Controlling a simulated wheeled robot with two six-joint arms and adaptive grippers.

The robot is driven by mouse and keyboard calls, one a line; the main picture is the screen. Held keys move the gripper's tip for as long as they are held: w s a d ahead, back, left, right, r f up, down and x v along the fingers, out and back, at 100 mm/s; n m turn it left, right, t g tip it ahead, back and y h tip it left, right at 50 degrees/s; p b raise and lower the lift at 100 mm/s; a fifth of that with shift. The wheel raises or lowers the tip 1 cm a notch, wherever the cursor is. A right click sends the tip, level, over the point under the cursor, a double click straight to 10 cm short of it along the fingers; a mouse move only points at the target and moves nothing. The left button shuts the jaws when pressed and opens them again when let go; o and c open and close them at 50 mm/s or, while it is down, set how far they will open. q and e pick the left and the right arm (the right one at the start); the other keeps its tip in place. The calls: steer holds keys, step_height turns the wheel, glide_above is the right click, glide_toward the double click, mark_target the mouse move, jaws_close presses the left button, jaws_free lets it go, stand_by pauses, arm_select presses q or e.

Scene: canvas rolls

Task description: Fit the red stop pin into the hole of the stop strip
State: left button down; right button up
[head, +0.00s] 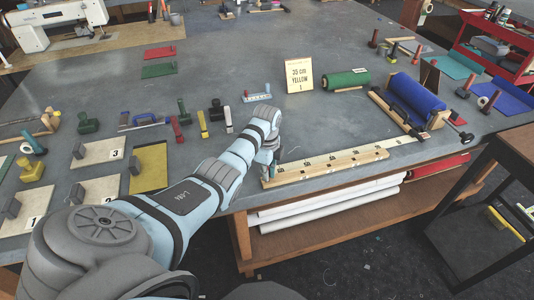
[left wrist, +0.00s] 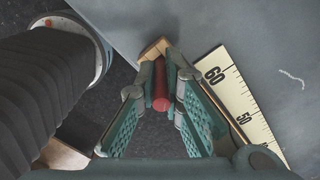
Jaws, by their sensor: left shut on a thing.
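The stop strip (head: 335,162) is a long pale wooden bar with several dark marks along its top, lying near the table's front edge. In the left wrist view its end (left wrist: 153,49) shows just past my fingertips. My left gripper (head: 270,165) is over the strip's left end, its teal fingers (left wrist: 172,62) shut on the red stop pin (left wrist: 161,88). The pin's red shaft shows between the fingers. The fingers hide the pin's lower end and any hole under it, so I cannot tell whether the pin touches the strip. My right gripper is not in view.
A measuring rule (left wrist: 240,100) runs alongside the strip. A blue roll (head: 415,97) on a wooden stand and a green roll (head: 345,80) lie behind it. A card (head: 299,75) reads "35 cm YELLOW 1". Clear grey tabletop (head: 220,60) lies behind.

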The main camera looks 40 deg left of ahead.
arm_select(q)
steer(key=shift+f, duration=0.4)
steer(key=c, duration=1.6)
jaws_free()
steer(key=shift+c, duration=0.2)
step_height(320, 180, up, 8)
steer(key=shift+f, duration=0.25)
